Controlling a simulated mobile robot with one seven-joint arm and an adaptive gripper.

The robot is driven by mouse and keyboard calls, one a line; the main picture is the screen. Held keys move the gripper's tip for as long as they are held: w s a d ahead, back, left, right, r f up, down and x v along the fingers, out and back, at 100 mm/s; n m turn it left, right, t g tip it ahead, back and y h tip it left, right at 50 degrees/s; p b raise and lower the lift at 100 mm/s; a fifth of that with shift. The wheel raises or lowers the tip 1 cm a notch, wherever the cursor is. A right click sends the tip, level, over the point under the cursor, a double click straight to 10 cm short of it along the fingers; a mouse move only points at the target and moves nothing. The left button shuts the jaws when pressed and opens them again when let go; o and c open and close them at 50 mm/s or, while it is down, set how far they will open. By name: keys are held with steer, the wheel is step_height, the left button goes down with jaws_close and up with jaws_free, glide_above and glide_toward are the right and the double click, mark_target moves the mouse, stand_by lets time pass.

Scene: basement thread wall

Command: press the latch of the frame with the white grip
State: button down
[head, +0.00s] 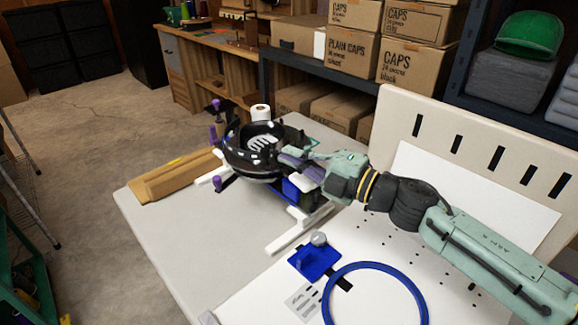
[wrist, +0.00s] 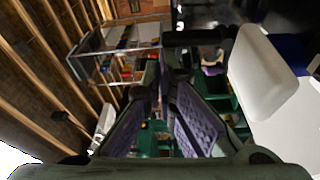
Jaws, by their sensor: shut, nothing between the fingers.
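A black, round, glossy frame (head: 238,165) with a white mark inside stands on the machine at the far side of the table. A white grip (head: 312,173) with a blue part below it shows at the frame's right side. A large white rounded piece, apparently this grip (wrist: 262,75), fills the right of the wrist view. My gripper (head: 290,160) is shut and empty, reaching in from the right at the frame's near edge beside the white grip. In the wrist view my gripper (wrist: 163,72) has the white piece to its right. The latch cannot be made out; contact is unclear.
A blue hoop (head: 328,290) and a blue block with a grey knob (head: 318,257) lie on the white board in front. A cardboard length (head: 175,175) lies at the table's left. A slotted panel (head: 450,135) rises behind my arm. The table's front left is clear.

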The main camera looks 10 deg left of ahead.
steer(key=m, duration=0.1)
steer(key=w+d+m+b, duration=0.1)
steer(key=m, duration=0.1)
steer(key=m+t+y+b, duration=0.1)
steer(key=shift+w+d, duration=0.25)
steer(key=shift+w, duration=0.15)
steer(key=shift+r+m+t, duration=0.15)
steer(key=shift+m+t, duration=0.15)
steer(key=shift+m, duration=0.1)
step_height(320, 180, up, 10)
